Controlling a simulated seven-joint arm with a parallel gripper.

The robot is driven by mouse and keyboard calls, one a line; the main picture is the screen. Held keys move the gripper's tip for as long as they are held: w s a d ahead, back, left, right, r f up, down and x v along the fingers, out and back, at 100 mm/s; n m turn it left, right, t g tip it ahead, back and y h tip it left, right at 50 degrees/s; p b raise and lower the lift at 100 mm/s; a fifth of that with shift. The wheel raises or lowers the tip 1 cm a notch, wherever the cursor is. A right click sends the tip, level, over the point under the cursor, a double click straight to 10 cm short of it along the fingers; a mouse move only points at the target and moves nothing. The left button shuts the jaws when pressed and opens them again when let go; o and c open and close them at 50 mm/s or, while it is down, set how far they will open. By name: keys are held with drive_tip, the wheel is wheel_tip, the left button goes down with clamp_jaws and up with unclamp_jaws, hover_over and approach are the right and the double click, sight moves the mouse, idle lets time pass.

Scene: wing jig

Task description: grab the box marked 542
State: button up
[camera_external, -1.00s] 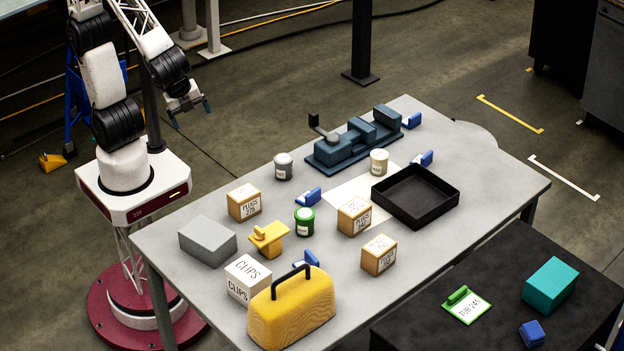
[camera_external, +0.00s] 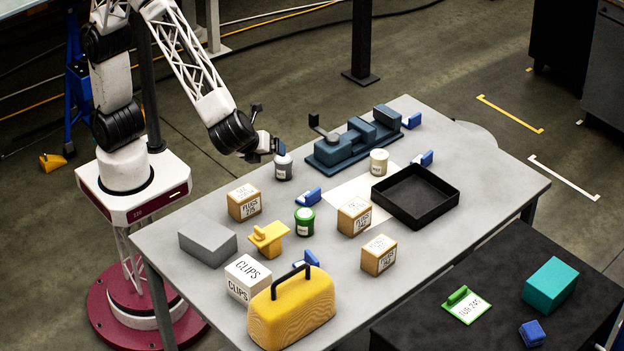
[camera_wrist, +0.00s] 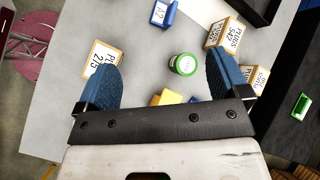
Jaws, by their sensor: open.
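The box marked 542 (camera_external: 354,216) is a tan carton with a white label, standing upright near the middle of the table. In the wrist view, the box marked 542 (camera_wrist: 222,34) is at the upper right, beyond the right finger, with PLUGS 542 readable. My gripper (camera_external: 268,132) is above the far left part of the table, left of and apart from the box. Its blue fingers are spread open and empty in the wrist view (camera_wrist: 163,65).
A similar box marked 275 (camera_external: 244,203) stands at the left, and another tan box (camera_external: 379,255) stands nearer the front. A green-lidded can (camera_external: 304,222), a grey can (camera_external: 283,167), a blue block (camera_external: 308,197) and a black tray (camera_external: 416,213) are around.

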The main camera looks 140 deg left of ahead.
drive_tip(key=w+a+f+m+y, duration=0.3)
drive_tip(key=w+a+f+m, duration=0.15)
drive_tip(key=w+f, duration=0.45)
drive_tip(key=m+y, duration=0.2)
drive_tip(key=m, duration=0.1)
approach(348, 211)
drive_tip(key=shift+t, duration=0.3)
drive_tip(key=x, duration=0.4)
drive_tip(key=shift+s+f, duration=0.2)
drive_tip(key=shift+s, duration=0.15)
drive_tip(key=shift+a, duration=0.15)
drive_tip(key=shift+x, duration=1.2)
drive_tip(key=shift+a, duration=0.1)
drive_tip(key=shift+x, duration=2.55)
drive_tip(key=shift+w+r, duration=0.1)
drive_tip(key=shift+w, duration=0.1)
drive_tip(key=shift+c, duration=0.4)
